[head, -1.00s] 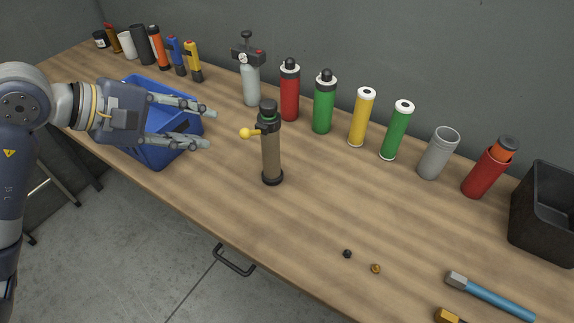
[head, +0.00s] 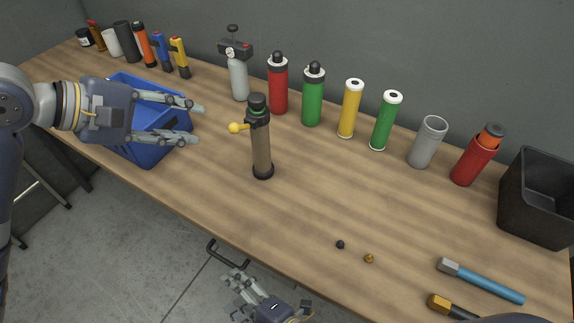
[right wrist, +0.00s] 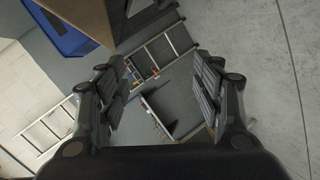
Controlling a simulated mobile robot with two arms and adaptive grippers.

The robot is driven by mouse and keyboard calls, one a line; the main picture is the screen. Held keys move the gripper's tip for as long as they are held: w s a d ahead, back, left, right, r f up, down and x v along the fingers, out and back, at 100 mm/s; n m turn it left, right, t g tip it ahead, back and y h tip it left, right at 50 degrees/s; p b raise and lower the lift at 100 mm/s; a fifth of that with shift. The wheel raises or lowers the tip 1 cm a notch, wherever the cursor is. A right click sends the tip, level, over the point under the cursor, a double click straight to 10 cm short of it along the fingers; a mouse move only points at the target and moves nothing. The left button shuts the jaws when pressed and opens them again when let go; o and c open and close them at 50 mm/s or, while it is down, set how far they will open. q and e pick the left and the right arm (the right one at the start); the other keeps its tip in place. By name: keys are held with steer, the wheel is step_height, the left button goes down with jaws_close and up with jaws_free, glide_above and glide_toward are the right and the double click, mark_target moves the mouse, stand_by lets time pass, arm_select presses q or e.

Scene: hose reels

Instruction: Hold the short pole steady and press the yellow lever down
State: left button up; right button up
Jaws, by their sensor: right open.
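The short pole (head: 261,150) stands upright on the wooden bench, brown with a black base and a black and green top.
The blue bin (head: 150,153) sits under my left gripper. A row of bottles and tubes, including a red bottle (head: 278,88) and a green bottle (head: 313,98), stands behind the pole. Two small caps (head: 340,244) and hammers (head: 482,281) lie at the front right. A black bin (head: 540,205) is far right.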

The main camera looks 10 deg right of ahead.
mark_target(266, 145)
steer(key=w+d+r+m+t, duration=0.3)
steer(key=w+r+m, duration=0.1)
steer(key=w+r, duration=0.5)
steer(key=w+d+r+m+t, duration=0.2)
steer(key=w+d+r+m, duration=0.2)
steer(key=w+r, duration=0.45)
steer(key=w+d+f+m+t, duration=0.1)
steer(key=w+d+m, duration=0.4)
steer(key=d+m, duration=0.25)
steer(key=shift+m, duration=0.35)
steer(key=x, duration=1)
steer(key=shift+w+a+f, duration=0.15)
steer(key=shift+a+f, duration=0.1)
steer(key=shift+a, duration=0.3)
jaws_close()
arm_select(q)
jaws_close()
